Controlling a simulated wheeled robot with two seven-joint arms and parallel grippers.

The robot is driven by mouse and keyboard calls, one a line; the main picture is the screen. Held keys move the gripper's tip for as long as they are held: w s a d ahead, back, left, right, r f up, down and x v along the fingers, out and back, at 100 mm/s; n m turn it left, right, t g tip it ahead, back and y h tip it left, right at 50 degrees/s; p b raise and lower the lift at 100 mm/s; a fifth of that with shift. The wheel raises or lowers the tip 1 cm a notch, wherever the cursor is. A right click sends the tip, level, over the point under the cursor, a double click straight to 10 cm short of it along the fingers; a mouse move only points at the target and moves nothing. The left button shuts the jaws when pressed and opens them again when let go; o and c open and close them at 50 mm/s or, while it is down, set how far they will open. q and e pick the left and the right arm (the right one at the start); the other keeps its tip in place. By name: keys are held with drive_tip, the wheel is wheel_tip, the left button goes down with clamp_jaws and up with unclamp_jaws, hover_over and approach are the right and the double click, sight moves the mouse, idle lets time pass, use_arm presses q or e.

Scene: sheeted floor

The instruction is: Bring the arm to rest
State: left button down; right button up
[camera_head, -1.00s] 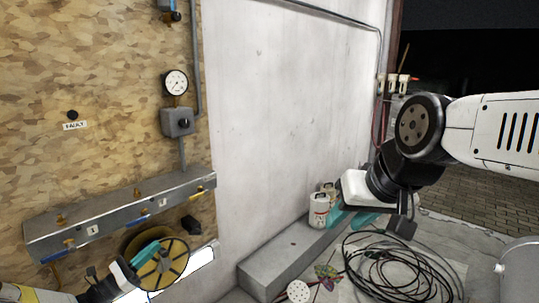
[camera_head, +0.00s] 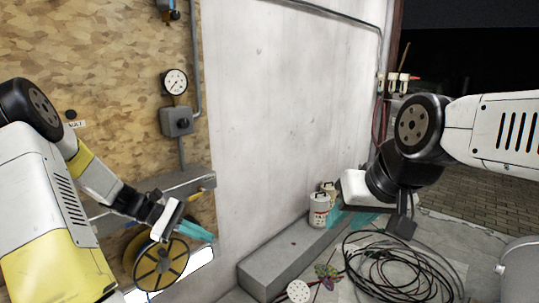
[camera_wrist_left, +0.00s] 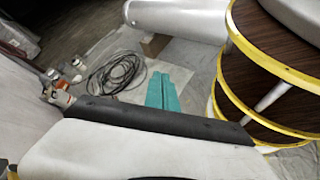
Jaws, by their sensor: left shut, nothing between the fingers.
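My left gripper (camera_head: 197,231) has teal fingers and reaches in from the left, in front of the panel wall and just above the yellow spool. Its teal fingers also show in the left wrist view (camera_wrist_left: 162,92), shut together with nothing between them. My right gripper (camera_head: 351,219) has its two teal fingers apart, with nothing seen between them. It hangs beside the white jugs in the picture, above the floor.
A yellow-rimmed spool (camera_head: 158,268) is at lower left. A grey ledge (camera_head: 286,257) runs along the white wall, with white jugs (camera_head: 319,210) at its far end. A black cable coil (camera_head: 400,270) lies on the sheeted floor. A gauge (camera_head: 175,81) hangs on the wooden panel.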

use_arm(q)
drive_tip(key=s+d+r+m+t+y, duration=0.2)
drive_tip(key=s+r+m+y, duration=0.3)
drive_tip(key=s+r, duration=0.3)
drive_tip(key=s+d+r+m+t+y, duration=0.2)
drive_tip(key=s+r+m+t+y, duration=0.2)
drive_tip(key=s+r+m, duration=0.4)
drive_tip(key=shift+s+r+y, duration=0.55)
drive_tip(key=shift+r+y, duration=0.05)
drive_tip(key=shift+r, duration=0.1)
drive_tip(key=shift+a, duration=0.1)
